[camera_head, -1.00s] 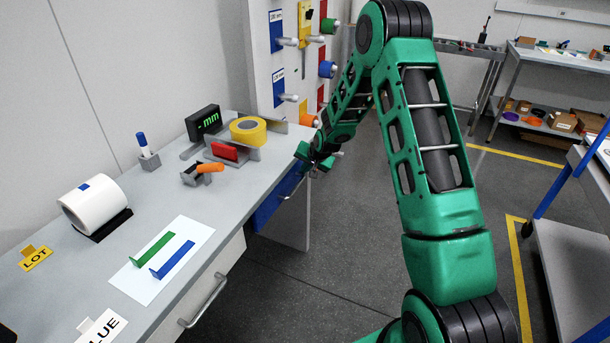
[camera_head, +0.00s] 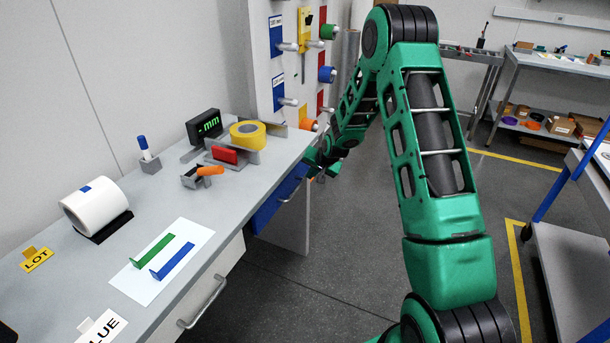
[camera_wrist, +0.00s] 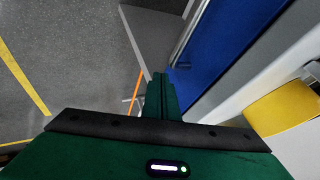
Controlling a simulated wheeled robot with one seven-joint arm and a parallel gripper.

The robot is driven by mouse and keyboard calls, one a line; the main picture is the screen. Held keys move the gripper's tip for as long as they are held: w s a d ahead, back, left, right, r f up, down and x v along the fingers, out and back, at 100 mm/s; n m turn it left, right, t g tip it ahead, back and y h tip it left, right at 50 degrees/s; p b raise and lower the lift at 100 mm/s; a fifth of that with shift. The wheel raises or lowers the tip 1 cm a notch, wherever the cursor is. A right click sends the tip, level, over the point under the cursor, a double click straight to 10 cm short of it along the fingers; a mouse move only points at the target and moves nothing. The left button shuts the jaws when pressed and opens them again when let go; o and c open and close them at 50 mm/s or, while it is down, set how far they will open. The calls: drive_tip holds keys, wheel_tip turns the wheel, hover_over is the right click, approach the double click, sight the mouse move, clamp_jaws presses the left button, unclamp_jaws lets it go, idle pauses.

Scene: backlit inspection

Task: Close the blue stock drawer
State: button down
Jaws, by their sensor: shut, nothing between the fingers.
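The blue stock drawer (camera_head: 268,209) is under the bench top, toward its far end, with a pale metal bar handle (camera_head: 291,190) on its front. In the wrist view the blue front (camera_wrist: 232,42) fills the upper right, and the handle (camera_wrist: 187,38) runs along its left part. My gripper (camera_head: 318,176) is beside the bench's far corner, close to the drawer. In the wrist view its fingers (camera_wrist: 160,76) are together and empty, with the tips near the handle's lower end. I cannot tell whether they touch the front, or how far the drawer stands out.
The bench top (camera_head: 205,215) holds a yellow tape roll (camera_head: 248,134), a display (camera_head: 204,125) and a white roll (camera_head: 95,205). A light drawer with a handle (camera_head: 203,302) is nearer. Open floor (camera_head: 340,235) lies right of the bench; a cart (camera_head: 570,255) stands far right.

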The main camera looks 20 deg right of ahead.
drive_tip(key=s+d+r+n+g+h, duration=0.1)
drive_tip(key=s+d+r, duration=0.1)
drive_tip(key=s+r, duration=0.65)
drive_tip(key=s+d+r+g, duration=0.1)
drive_tip(key=s+d+r, duration=0.1)
drive_tip(key=s+r, duration=0.65)
drive_tip(key=s+a+r+g, duration=0.1)
drive_tip(key=s+r+g, duration=0.1)
drive_tip(key=s, duration=1.6)
drive_tip(key=s+a+r+n+g, duration=0.1)
drive_tip(key=s+r+g, duration=0.2)
drive_tip(key=s, duration=1.6)
drive_tip(key=shift+a+r+y, duration=0.3)
drive_tip(key=shift+r+y, duration=0.1)
drive_tip(key=shift+r, duration=0.25)
drive_tip(key=shift+w+g, duration=0.15)
drive_tip(key=shift+g, duration=0.15)
drive_tip(key=shift+w+f, duration=0.25)
drive_tip(key=shift+w, duration=0.25)
